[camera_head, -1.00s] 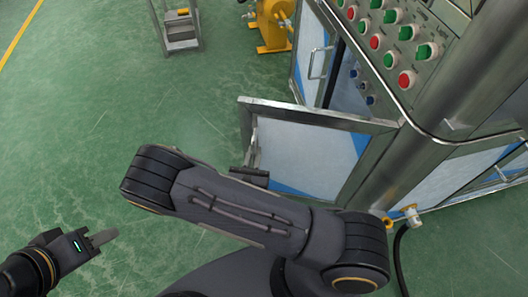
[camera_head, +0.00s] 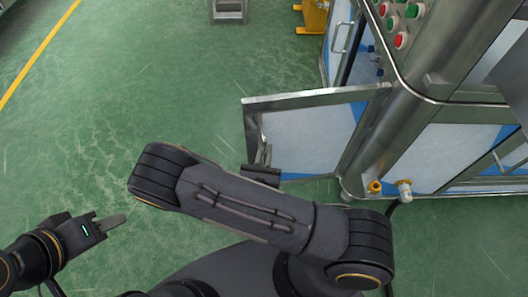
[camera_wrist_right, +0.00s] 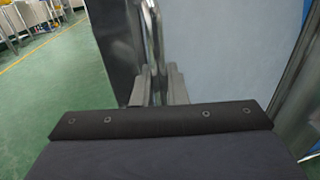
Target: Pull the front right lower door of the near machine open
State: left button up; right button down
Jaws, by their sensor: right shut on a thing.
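The lower door (camera_head: 305,135) of the near machine stands swung out from its frame in the head view, a pale panel in a metal border. Its upright bar handle (camera_wrist_right: 153,45) shows in the right wrist view, beside the door panel (camera_wrist_right: 220,50). My right gripper (camera_wrist_right: 158,88) is shut on the handle, its fingers on either side of the bar. In the head view my right arm hides part of the door's lower edge. My left gripper (camera_head: 108,223) is at the lower left over the floor, away from the door; its finger gap cannot be made out.
The near machine (camera_head: 440,150) fills the right side, with green and red buttons (camera_head: 401,40) on its panel. Fittings (camera_head: 404,190) stick out low beside the door. A metal stand (camera_head: 227,10) is at the back. The green floor left of the door is clear.

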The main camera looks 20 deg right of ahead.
pick_arm(q)
jog(key=shift+s, duration=0.1)
pick_arm(e)
jog(key=shift+s, duration=0.1)
jog(key=c, duration=1.5)
grip_release()
jog(key=shift+c, duration=0.2)
jog(key=shift+a, duration=0.1)
